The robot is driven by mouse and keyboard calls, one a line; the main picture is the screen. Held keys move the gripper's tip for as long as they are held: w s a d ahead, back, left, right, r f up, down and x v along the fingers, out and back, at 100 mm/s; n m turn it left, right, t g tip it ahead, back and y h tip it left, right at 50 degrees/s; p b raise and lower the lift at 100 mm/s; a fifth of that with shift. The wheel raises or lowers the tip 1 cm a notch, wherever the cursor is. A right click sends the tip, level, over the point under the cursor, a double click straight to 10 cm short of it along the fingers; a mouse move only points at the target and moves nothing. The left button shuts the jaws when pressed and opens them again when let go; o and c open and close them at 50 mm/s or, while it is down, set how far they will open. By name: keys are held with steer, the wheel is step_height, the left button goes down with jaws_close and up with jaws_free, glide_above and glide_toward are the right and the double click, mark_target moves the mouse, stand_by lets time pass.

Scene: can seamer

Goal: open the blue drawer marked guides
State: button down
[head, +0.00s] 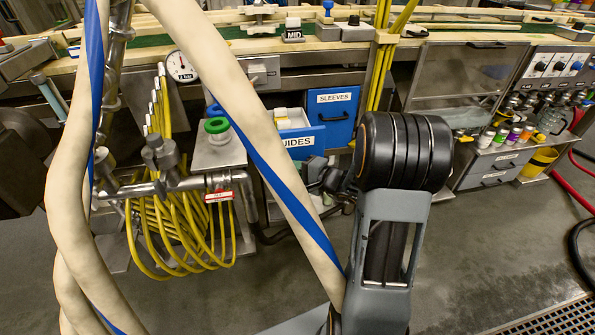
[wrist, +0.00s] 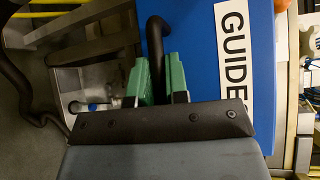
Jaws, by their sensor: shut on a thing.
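The blue drawer marked guides (head: 306,152) stands pulled out from the bench, low in the middle of the head view. White and yellowish contents show inside it, and a pale hose covers part of its label. In the wrist view its blue front (wrist: 248,135) and label fill the right side. The black bar handle (wrist: 155,45) runs between the green finger pads of my gripper (wrist: 159,82), which is shut on it. In the head view my gripper (head: 334,179) is small and dark at the drawer's front, partly hidden by my arm.
The blue sleeves drawer (head: 332,106) is shut, right of and behind the guides drawer. Coiled yellow hoses (head: 185,235) and a post with a green ring (head: 216,126) stand to the left. A grey drawer unit (head: 492,172) is at the right.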

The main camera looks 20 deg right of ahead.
steer(key=shift+s, duration=0.1)
stand_by(0.3)
steer(key=c, duration=1.1)
jaws_free()
steer(key=p+v, duration=0.2)
steer(key=v, duration=1.1)
steer(key=shift+s+d, duration=0.25)
steer(key=shift+s, duration=0.05)
steer(key=s+a+r+n+g+p, duration=0.3)
steer(key=a+r+n+g+p, duration=0.15)
steer(key=a+r+p, duration=0.25)
steer(key=s+a+r+n+g+p, duration=0.3)
steer(key=a+r+g+p, duration=0.3)
steer(key=a+r+p, duration=0.15)
steer(key=r+n+h+p, duration=0.1)
steer(key=r+h+p, duration=0.2)
steer(key=r+p, duration=0.1)
steer(key=s+r+n+h+p, duration=0.1)
steer(key=r+n+h+p, duration=0.1)
steer(key=r, duration=0.5)
steer(key=s+r+n+h+p, duration=0.1)
steer(key=r+n+h+p, duration=0.1)
steer(key=r+h+p, duration=0.2)
steer(key=shift+s+d+r+n+t+p, duration=0.1)
steer(key=shift+d+r+n+t+p, duration=0.1)
steer(key=shift+r+p, duration=0.35)
steer(key=shift+s+d+r+n+t+p, duration=0.15)
steer(key=shift+r+p, duration=0.25)
steer(key=shift+p, duration=0.25)
